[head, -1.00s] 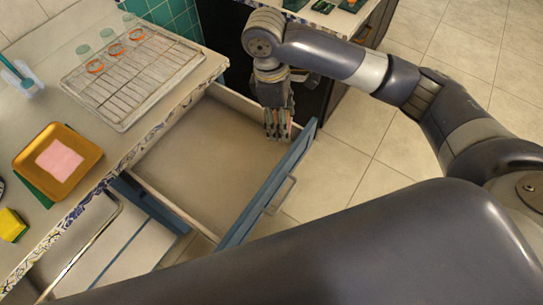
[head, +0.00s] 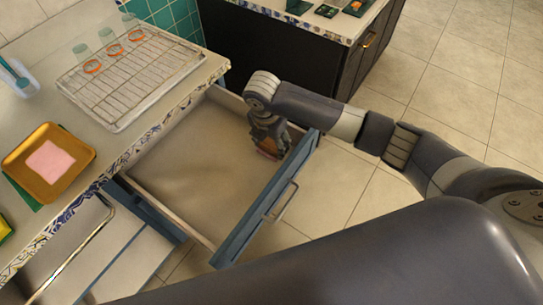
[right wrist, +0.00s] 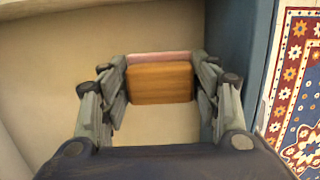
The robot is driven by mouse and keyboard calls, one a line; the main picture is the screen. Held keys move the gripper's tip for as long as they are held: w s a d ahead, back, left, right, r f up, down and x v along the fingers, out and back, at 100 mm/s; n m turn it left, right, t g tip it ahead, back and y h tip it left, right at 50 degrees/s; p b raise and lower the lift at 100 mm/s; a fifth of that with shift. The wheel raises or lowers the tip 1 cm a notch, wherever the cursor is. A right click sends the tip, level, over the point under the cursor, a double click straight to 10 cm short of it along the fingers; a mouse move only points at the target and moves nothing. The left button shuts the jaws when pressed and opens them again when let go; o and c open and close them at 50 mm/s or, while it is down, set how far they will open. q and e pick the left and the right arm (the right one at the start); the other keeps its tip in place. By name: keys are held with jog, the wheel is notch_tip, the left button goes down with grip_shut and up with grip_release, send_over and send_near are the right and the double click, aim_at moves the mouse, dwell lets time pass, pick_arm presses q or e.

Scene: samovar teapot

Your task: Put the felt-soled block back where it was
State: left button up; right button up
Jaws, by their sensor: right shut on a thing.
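The felt-soled block is brown wood with a pink layer along one side, and it shows between my fingers in the right wrist view (right wrist: 160,82). My right gripper (head: 270,148) is shut on it, low inside the open drawer (head: 185,165), near its front right corner. In the head view the block (head: 268,146) is mostly covered by the fingers. I cannot tell whether it touches the drawer floor. The drawer looks otherwise empty. My left gripper is not in view.
The blue drawer front (head: 265,205) and its side walls surround my right gripper. On the left counter are a wire rack (head: 135,75) with several glasses and a golden tray (head: 20,170) with a pink cloth. A dark cabinet (head: 340,70) stands behind.

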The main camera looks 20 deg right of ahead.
aim_at(270, 145)
jog(key=shift+f, duration=3.1)
jog(key=shift+f, duration=0.1)
jog(key=o, duration=1)
jog(key=r, duration=0.4)
jog(key=a+r, duration=0.1)
jog(key=r, duration=0.3)
jog(key=s+r, duration=0.1)
jog(key=r, duration=0.3)
jog(key=shift+a, duration=0.2)
jog(key=shift+s, duration=0.1)
